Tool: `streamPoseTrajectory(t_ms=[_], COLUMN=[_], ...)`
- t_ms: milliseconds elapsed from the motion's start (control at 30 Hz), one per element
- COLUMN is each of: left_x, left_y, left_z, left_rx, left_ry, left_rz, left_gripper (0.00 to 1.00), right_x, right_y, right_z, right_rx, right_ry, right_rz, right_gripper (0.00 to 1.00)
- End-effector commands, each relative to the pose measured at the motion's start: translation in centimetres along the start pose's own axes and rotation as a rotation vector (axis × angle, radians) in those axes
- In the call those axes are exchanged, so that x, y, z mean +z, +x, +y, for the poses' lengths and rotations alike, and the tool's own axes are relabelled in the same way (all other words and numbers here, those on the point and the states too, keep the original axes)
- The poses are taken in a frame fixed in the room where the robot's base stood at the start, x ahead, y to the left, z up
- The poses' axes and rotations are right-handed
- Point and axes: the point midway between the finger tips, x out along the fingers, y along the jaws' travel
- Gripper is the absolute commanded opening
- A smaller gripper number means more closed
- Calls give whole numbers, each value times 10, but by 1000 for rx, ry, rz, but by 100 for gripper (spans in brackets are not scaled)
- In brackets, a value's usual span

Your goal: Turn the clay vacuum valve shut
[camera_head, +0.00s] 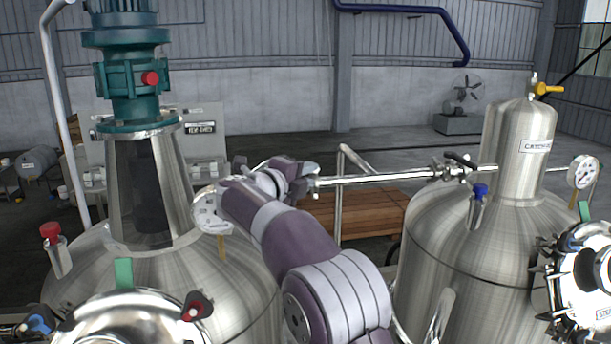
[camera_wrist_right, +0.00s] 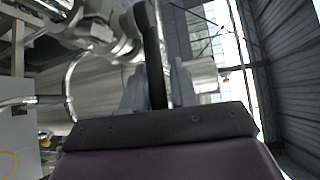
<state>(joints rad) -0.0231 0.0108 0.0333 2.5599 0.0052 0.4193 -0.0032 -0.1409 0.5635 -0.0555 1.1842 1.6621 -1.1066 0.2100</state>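My right arm reaches up from the bottom middle in the head view, and my right gripper (camera_head: 308,180) is beside the left part of the steel pipe between the two tanks. In the right wrist view a dark lever-like bar (camera_wrist_right: 153,50) stands between the fingers of my right gripper (camera_wrist_right: 158,88). The fingers lie close on both sides of it; I cannot tell whether they press on it. No clay-coloured handle stands out, and the valve near the gripper is largely hidden by my wrist. My left gripper is not in view.
A left tank (camera_head: 75,268) carries a green motor (camera_head: 133,80) and a red-handled valve (camera_head: 50,232). A right tank (camera_head: 440,228) has a blue-handled valve (camera_head: 480,191) and a yellow handle (camera_head: 548,88). A dark-handled valve (camera_head: 458,163) sits on the pipe (camera_head: 385,178).

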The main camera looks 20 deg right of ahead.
Motion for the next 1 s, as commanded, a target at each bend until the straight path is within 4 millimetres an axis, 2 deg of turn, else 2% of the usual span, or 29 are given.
streamPoseTrajectory(t_ms=[133,300,500,667,1000], left_x=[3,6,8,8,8], left_y=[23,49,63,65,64], left_z=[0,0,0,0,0], left_rx=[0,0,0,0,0], left_ry=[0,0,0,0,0], left_rz=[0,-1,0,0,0], left_gripper=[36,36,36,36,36], right_x=[0,1,2,2,2], right_y=[-24,-72,-113,-125,-125], right_z=[8,9,4,1,0], right_rx=[1,0,-1,-1,-1], right_ry=[3,4,3,1,1], right_rz=[-5,-6,-4,-2,-2], right_gripper=[27,27,27,27,27])
